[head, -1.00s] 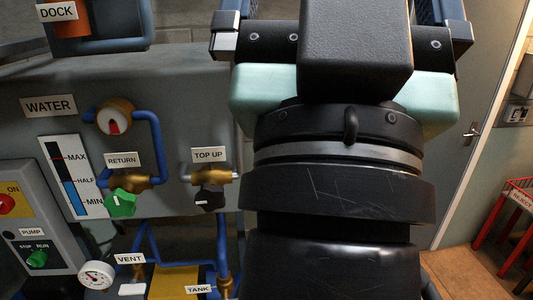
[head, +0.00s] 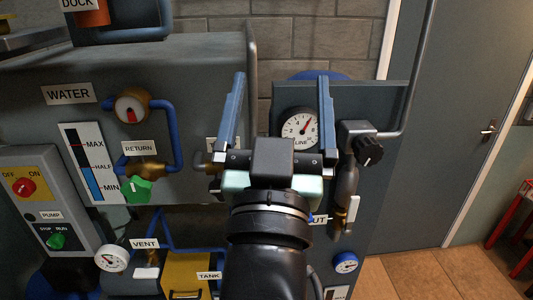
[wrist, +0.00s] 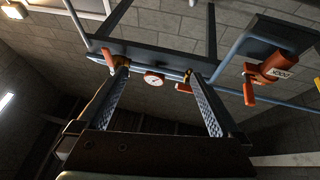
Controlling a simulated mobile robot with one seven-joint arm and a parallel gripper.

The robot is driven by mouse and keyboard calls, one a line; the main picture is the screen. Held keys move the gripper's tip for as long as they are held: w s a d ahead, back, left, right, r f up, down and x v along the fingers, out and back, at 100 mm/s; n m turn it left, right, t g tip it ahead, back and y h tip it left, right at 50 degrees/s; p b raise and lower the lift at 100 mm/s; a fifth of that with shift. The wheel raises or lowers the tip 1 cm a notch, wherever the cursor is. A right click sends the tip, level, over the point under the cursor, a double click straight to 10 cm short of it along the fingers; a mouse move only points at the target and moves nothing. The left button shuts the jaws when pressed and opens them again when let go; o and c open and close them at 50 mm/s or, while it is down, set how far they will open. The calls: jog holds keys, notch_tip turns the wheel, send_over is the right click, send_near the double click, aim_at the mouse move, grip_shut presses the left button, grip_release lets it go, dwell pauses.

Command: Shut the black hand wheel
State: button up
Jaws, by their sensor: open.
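A black ribbed hand wheel (head: 369,150) is on a grey fitting on the dark panel at the right in the head view. My gripper (head: 282,78) points upward in front of the panel, to the left of this wheel and apart from it. Its two blue fingers are spread wide with nothing between them. The earlier head view also shows a black knob under the TOP UP label; my gripper and wrist now hide it. In the wrist view my open fingers (wrist: 157,72) frame a small gauge and pipes in the background. No black wheel is recognisable there.
A LINE gauge (head: 299,128) sits behind my fingers. A green knob (head: 138,189) under RETURN, blue pipes, a pump box (head: 50,190) and a yellow tank box (head: 187,272) are on the left. A grey pipe rises beside the wheel. Open floor (head: 400,258) lies at the right.

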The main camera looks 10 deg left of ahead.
jog(key=a+f+n+g+y, duration=0.1)
jog(key=a+f+g, duration=0.3)
jog(key=f, duration=0.9)
jog(key=a+f+n+g+y, duration=0.2)
jog(key=a+f, duration=0.3)
jog(key=f, duration=0.7)
jog(key=shift+p+x, duration=2.5)
jog(key=shift+x, duration=4.1)
jog(key=shift+d+f, duration=0.1)
jog(key=shift+f, duration=0.05)
jog(key=shift+c, duration=0.2)
jog(key=c, duration=1.2)
jog(key=shift+m, duration=0.3)
jog(key=shift+c, duration=0.2)
